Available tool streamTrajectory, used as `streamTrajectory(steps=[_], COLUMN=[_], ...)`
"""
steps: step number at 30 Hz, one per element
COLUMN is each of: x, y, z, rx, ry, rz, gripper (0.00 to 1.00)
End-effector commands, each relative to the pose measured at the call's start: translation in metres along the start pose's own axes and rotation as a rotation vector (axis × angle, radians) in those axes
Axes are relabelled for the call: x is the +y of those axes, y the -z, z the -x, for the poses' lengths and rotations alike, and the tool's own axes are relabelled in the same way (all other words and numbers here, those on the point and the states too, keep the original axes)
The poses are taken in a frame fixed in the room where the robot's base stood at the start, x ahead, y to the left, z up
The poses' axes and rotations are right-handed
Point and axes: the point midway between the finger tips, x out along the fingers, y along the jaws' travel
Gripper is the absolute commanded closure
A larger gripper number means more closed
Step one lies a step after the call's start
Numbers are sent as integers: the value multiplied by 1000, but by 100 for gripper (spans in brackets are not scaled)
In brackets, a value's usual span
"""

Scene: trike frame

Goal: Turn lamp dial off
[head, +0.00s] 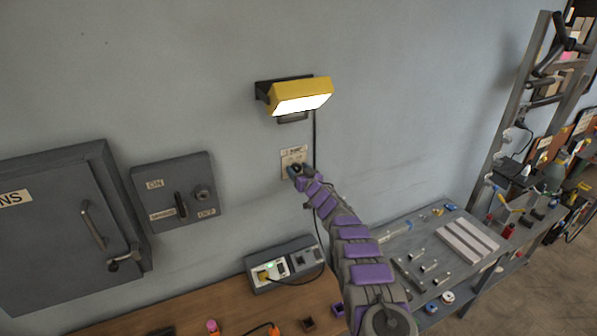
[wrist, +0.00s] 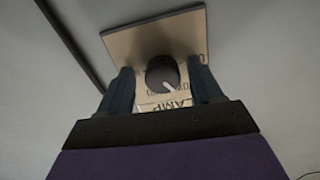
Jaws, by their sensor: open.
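The lamp dial (wrist: 163,75) is a round dark knob with a white pointer line, on a beige plate (wrist: 150,38) with partly readable lettering, "AMP". The plate also shows on the wall in the head view (head: 293,155), where my gripper (head: 297,171) covers the dial. In the wrist view my gripper (wrist: 160,88) is open, with one finger on each side of the dial and visible gaps between them and the knob. The pointer points toward the lower right in that view. The yellow lamp (head: 300,96) above the plate is lit white.
A black cord (head: 315,140) runs down the wall just right of the plate. A grey ON/OFF switch box (head: 177,166) and a larger grey cabinet (head: 60,225) are on the wall at left. A socket box (head: 285,266) stands on the wooden bench (head: 190,307) below.

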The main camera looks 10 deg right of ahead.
Motion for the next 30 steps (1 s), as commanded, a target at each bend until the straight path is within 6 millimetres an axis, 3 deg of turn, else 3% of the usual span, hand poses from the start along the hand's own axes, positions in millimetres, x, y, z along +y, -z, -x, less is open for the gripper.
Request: streamTrajectory(steps=[4, 21, 30], x=[0, 0, 0], y=[0, 1, 0], z=[0, 0, 0], rx=[0, 1, 2], ry=[1, 0, 0], rz=[0, 1, 36], gripper=[36, 90, 91])
